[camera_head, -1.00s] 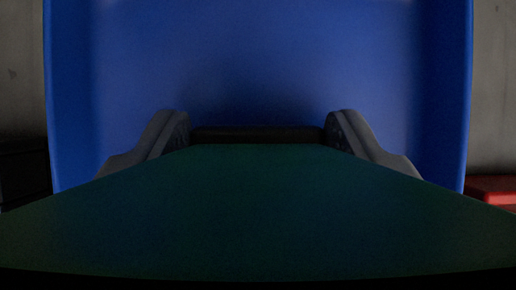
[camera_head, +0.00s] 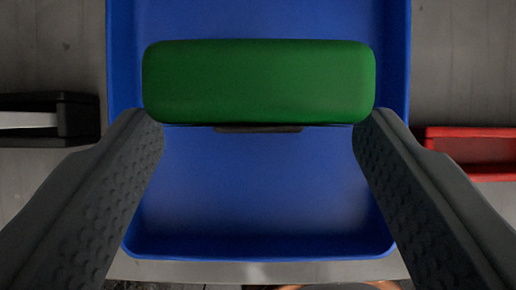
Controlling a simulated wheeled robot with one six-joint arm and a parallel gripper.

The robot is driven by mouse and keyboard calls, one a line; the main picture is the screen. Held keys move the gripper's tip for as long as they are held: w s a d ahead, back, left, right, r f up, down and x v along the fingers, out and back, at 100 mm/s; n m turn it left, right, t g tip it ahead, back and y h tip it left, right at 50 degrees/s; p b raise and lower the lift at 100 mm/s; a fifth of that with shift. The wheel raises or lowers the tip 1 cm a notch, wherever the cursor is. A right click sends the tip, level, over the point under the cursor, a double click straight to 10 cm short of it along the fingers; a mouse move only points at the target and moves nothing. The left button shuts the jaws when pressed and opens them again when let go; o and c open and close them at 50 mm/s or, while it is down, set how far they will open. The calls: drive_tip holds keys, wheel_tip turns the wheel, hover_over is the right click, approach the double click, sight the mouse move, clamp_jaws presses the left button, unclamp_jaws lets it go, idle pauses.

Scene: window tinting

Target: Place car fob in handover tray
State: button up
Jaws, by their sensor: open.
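A green rounded block, which I take to be the car fob (camera_head: 258,82), lies over the far half of the blue tray (camera_head: 258,215), inside its side walls. A thin dark strip shows along the fob's near edge. My gripper (camera_head: 258,124) is open, with one dark finger on each side of the tray. The fingertips are by the fob's near corners. I cannot tell whether they touch it. The near half of the tray floor is bare. What lies under the fob is hidden.
A red tray (camera_head: 470,150) stands to the right of the blue one. A black tray (camera_head: 75,120) with something pale in it stands to the left. They sit on a grey surface (camera_head: 455,60). Something orange (camera_head: 345,286) shows at the bottom edge.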

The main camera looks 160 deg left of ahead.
drive_tip(key=v, duration=0.7)
drive_tip(key=shift+s+r, duration=0.2)
drive_tip(key=shift+r, duration=0.05)
drive_tip(key=s+r+n+t, duration=0.1)
drive_tip(key=s+r+t, duration=0.2)
drive_tip(key=s, duration=0.7)
drive_tip(key=s+d+r+n+t+y, duration=0.1)
drive_tip(key=s+r+t, duration=0.2)
drive_tip(key=s, duration=0.8)
drive_tip(key=s+r+n+t+y, duration=0.1)
drive_tip(key=s+r+t, duration=0.2)
drive_tip(key=s, duration=0.8)
drive_tip(key=shift+d+n+t, duration=0.3)
drive_tip(key=shift+d+t, duration=0.05)
drive_tip(key=shift+t, duration=0.75)
drive_tip(key=shift+r, duration=0.1)
